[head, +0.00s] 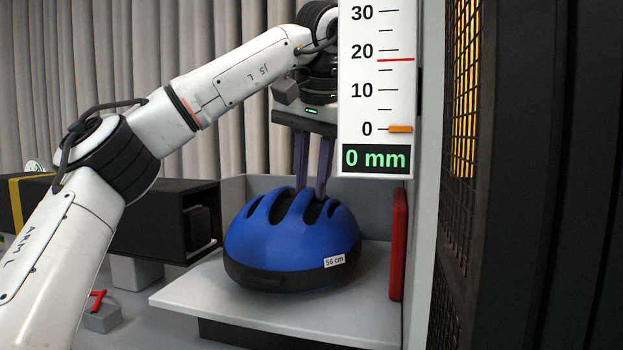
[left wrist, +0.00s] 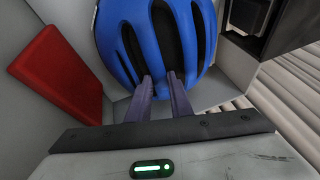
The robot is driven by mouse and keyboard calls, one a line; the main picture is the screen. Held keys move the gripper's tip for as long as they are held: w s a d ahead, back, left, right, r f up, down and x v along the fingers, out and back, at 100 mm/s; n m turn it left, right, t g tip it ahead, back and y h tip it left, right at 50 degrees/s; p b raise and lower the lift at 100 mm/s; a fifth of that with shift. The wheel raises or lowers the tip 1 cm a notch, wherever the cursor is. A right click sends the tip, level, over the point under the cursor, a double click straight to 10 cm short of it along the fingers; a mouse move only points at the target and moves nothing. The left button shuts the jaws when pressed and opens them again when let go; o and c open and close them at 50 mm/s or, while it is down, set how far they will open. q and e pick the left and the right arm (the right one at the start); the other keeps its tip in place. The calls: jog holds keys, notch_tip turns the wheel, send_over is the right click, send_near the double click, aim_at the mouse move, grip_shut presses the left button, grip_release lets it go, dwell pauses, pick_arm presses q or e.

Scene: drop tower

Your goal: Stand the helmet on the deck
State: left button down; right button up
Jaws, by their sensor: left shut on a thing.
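A blue helmet (head: 290,245) with a black lower rim and a white "56 cm" label is upright over the light grey deck (head: 215,293). Its rim looks level and touches or nearly touches the deck; I cannot tell which. My left gripper (head: 312,192) comes down from above, its two fingers at the vents in the helmet's top, shut on it. The left wrist view shows the fingers (left wrist: 160,78) at the blue shell (left wrist: 180,35) between the dark vents. My right gripper is not in view.
A red pad (head: 398,245) stands at the deck's right side; it also shows in the left wrist view (left wrist: 58,75). A scale panel (head: 376,85) reading "0 mm" hangs in front at upper right. A black box-shaped beam (head: 150,222) is left of the deck. A mesh cage (head: 462,150) is at right.

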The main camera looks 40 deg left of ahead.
pick_arm(q)
jog(key=c, duration=1.5)
grip_release()
jog(key=p+v, duration=0.1)
jog(key=v, duration=0.9)
jog(key=shift+s+d+r, duration=0.1)
jog(key=shift+r, duration=0.1)
